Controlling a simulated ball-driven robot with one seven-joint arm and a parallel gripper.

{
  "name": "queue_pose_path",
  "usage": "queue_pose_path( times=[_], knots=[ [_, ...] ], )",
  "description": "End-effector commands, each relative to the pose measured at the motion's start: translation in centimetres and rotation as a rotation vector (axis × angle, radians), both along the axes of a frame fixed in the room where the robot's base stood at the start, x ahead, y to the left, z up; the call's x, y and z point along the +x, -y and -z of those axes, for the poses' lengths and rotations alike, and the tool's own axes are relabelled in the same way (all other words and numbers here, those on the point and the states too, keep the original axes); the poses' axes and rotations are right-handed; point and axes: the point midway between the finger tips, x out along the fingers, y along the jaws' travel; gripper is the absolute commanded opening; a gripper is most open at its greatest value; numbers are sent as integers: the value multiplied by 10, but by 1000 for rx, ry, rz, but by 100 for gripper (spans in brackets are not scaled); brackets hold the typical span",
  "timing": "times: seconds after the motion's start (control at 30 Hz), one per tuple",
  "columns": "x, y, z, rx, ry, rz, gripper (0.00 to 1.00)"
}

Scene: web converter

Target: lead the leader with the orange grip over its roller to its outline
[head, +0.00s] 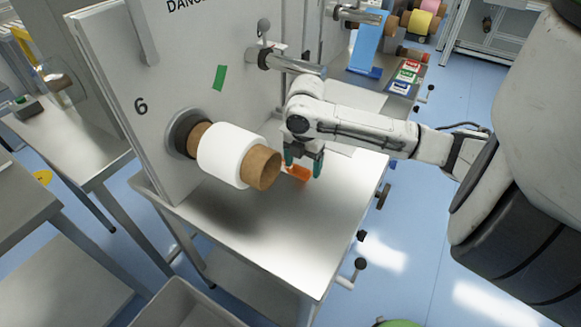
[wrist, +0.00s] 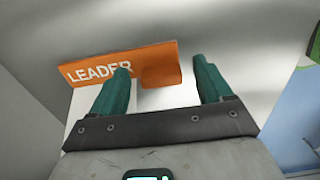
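The leader's orange grip (head: 300,173) is low over the steel table, just right of the white roll's cardboard core. In the wrist view the orange grip (wrist: 150,62) is a bar marked LEADER with a short tab, and a white strip shows below it. My gripper (head: 304,163) points down at the grip. Its two teal fingers (wrist: 161,66) are apart, with the tab between them; I cannot tell whether they touch it. A metal roller (head: 292,63) sticks out of the panel above and behind my gripper. I cannot make out the outline.
The white roll (head: 228,152) sits on a spindle of the upright panel (head: 110,90), close to my gripper's left. The steel table (head: 285,235) is clear in front. A blue stand (head: 367,45) and colored cards (head: 405,75) are at the back. Crank handles line the table's right edge.

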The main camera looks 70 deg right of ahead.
Motion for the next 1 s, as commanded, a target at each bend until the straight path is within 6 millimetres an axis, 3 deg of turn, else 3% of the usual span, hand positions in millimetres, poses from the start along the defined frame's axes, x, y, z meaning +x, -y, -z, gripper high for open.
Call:
queue_pose_path(
  times=[0.07,0.6,1.0],
  knots=[
    [0,0,0,0,0,0,70],
    [0,0,-1,0,0,0,19],
    [0,1,-7,-1,2,-1,17]
  ],
)
